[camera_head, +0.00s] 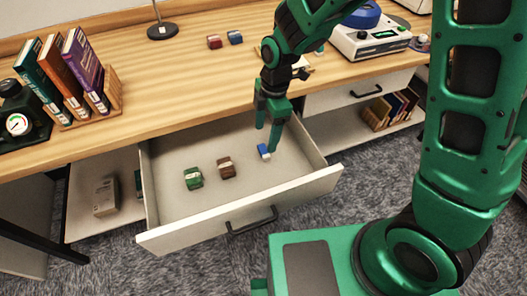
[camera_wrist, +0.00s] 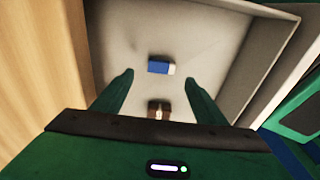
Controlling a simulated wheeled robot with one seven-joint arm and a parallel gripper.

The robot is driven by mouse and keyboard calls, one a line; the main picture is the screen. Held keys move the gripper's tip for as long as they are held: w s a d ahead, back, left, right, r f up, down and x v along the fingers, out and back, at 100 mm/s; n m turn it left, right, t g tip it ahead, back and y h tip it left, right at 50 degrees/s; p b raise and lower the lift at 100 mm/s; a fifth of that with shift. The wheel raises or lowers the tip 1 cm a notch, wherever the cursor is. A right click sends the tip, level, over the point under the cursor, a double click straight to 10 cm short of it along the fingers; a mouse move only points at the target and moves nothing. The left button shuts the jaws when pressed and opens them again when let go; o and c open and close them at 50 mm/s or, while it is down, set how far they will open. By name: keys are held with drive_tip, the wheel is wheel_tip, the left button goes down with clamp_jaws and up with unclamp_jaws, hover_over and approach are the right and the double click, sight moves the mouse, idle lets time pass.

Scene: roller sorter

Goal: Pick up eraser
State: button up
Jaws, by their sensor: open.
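The eraser (camera_head: 264,151) is a small blue and white block lying in the open drawer, toward its right side. It also shows in the wrist view (camera_wrist: 160,68), a little beyond the fingertips and between their lines. My gripper (camera_head: 270,138) is open and points down into the drawer above and around the eraser's spot. In the wrist view its two green fingers (camera_wrist: 160,77) stand apart with nothing between them. The drawer (camera_head: 205,215) is pulled out below the wooden desk.
A brown block (camera_head: 226,167) and a green block (camera_head: 193,178) lie in the drawer left of the eraser. The drawer walls surround the gripper. On the desk (camera_head: 170,90) stand a book rack (camera_head: 95,115), a lamp base (camera_head: 162,31), and red and blue blocks (camera_head: 214,42).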

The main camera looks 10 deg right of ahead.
sight(264, 150)
drive_tip(key=shift+s+a+f, duration=0.15)
drive_tip(key=shift+f, duration=1.5)
drive_tip(key=shift+s+a+f, duration=0.1)
drive_tip(key=shift+f, duration=1.55)
drive_tip(key=c, duration=1.1)
